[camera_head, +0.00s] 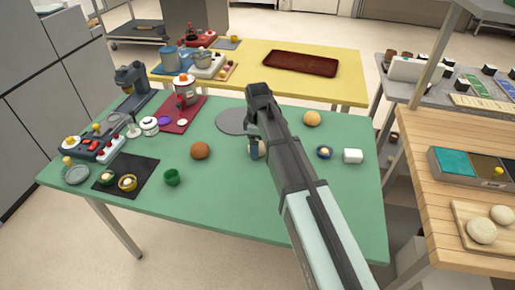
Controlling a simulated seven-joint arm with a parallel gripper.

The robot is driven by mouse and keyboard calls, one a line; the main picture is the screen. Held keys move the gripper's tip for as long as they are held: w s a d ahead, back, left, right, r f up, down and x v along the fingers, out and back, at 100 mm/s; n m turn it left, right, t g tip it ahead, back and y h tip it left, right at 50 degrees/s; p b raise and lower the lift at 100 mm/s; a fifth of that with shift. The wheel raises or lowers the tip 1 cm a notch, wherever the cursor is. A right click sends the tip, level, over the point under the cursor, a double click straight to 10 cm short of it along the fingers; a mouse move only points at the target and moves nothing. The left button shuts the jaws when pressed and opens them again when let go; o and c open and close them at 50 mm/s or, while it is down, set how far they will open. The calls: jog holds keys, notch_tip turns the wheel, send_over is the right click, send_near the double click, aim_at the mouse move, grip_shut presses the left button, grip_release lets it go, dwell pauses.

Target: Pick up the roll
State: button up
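Two bread-like round things sit on the green table (230,210). A brown round roll (200,150) lies left of my gripper. A lighter golden round roll (312,118) lies to the right of my arm, near the far edge. I cannot tell which one the task means. My gripper (255,153) points down over the middle of the table, apart from both. My arm hides much of it, so its fingers do not show clearly. A small pale thing beside the fingertips is mostly hidden.
A grey disc (234,121) lies behind my gripper. A black mat (140,162) and several appliances crowd the left. The front middle is clear.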

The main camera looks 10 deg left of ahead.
jog(key=shift+f, duration=0.25)
jog(key=c, duration=1.1)
jog(key=shift+r, duration=0.15)
